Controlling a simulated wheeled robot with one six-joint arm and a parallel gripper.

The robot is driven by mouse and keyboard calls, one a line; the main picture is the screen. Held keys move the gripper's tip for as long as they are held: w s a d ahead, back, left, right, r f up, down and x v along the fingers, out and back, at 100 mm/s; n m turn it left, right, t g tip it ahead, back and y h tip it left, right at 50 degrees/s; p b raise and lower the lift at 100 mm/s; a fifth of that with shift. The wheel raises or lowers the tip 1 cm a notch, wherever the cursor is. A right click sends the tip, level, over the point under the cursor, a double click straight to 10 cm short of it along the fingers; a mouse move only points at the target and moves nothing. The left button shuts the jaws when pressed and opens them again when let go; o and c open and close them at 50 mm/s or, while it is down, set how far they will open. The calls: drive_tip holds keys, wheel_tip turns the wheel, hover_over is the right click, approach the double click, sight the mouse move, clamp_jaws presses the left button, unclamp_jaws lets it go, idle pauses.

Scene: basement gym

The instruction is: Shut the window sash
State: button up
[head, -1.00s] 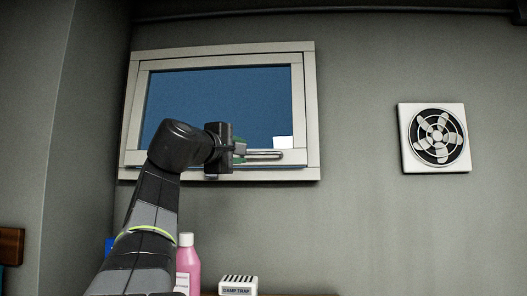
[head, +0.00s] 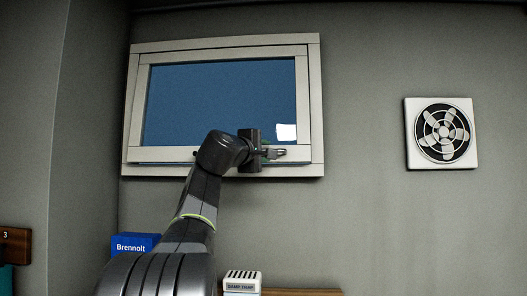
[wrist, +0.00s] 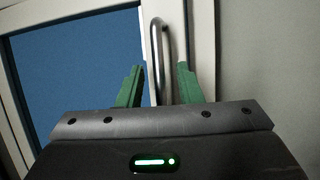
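The window sash (head: 302,95) is a pale frame around a blue pane (head: 215,100), set in a pale outer frame (head: 316,110). A dark line runs along the sash's lower edge; how far it stands open is hard to tell. A metal bar handle (wrist: 157,50) is on the sash; in the head view its left part is hidden by my gripper (head: 268,153). In the wrist view my gripper (wrist: 160,68) is open, with green fingers on either side of the handle's near end. Neither finger clearly touches it.
A round-bladed wall fan (head: 441,133) is on the wall at right. Below the window stand a blue box (head: 133,244) and a white damp trap (head: 242,282) on a wooden shelf (head: 300,292). The wall between window and fan is bare.

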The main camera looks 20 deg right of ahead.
clamp_jaws()
drive_tip(key=w, duration=0.1)
drive_tip(key=w+d+b, duration=0.1)
drive_tip(key=w+h+b, duration=0.1)
drive_tip(key=shift+w+d+f+m+t, duration=0.2)
drive_tip(key=shift+d+f+m+t, duration=0.05)
drive_tip(key=shift+d+m+t, duration=0.05)
drive_tip(key=shift+c, duration=0.4)
unclamp_jaws()
drive_tip(key=shift+w, duration=0.1)
drive_tip(key=shift+o, duration=0.4)
drive_tip(key=shift+w+d+f, duration=0.1)
drive_tip(key=shift+w+d, duration=0.05)
drive_tip(key=shift+w, duration=0.05)
drive_tip(key=shift+s, duration=0.1)
drive_tip(key=shift+s, duration=0.1)
